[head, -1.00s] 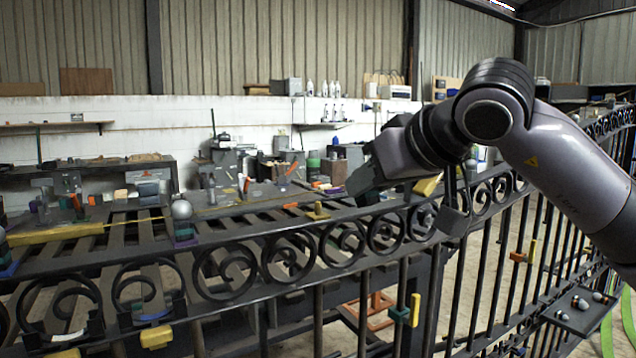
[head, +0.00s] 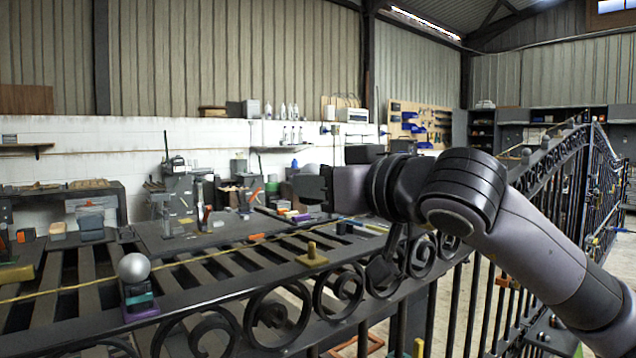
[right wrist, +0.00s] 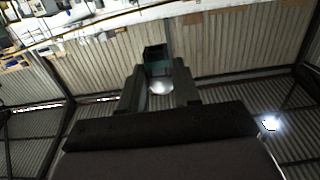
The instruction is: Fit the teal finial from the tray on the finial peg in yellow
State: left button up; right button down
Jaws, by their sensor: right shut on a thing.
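My right gripper (head: 312,188) reaches left above the gate's top rail in the head view. In the right wrist view its jaws (right wrist: 160,85) are shut on the teal finial (right wrist: 155,55), whose silver ball (right wrist: 161,88) sits between the fingers. The finial is hard to make out in the head view. The yellow finial peg (head: 312,257), a yellow base with a short upright post, stands bare on the rail. It lies below the gripper in the picture, and a gap shows between them. My left gripper is out of view.
A silver-ball finial (head: 136,268) stands on a purple base to the left on the rail. Scrolls (head: 275,315) run along the gate below. A cluttered workbench (head: 170,235) lies behind. The air around the yellow peg is clear.

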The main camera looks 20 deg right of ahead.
jog(key=shift+f+b, duration=0.4)
jog(key=shift+f, duration=0.25)
jog(key=shift+f+b, duration=0.95)
jog(key=shift+f, duration=0.55)
jog(key=shift+f+b, duration=1.8)
jog(key=shift+b, duration=0.25)
dwell(0.5)
jog(key=c, duration=0.7)
grip_release()
jog(key=shift+f, duration=0.1)
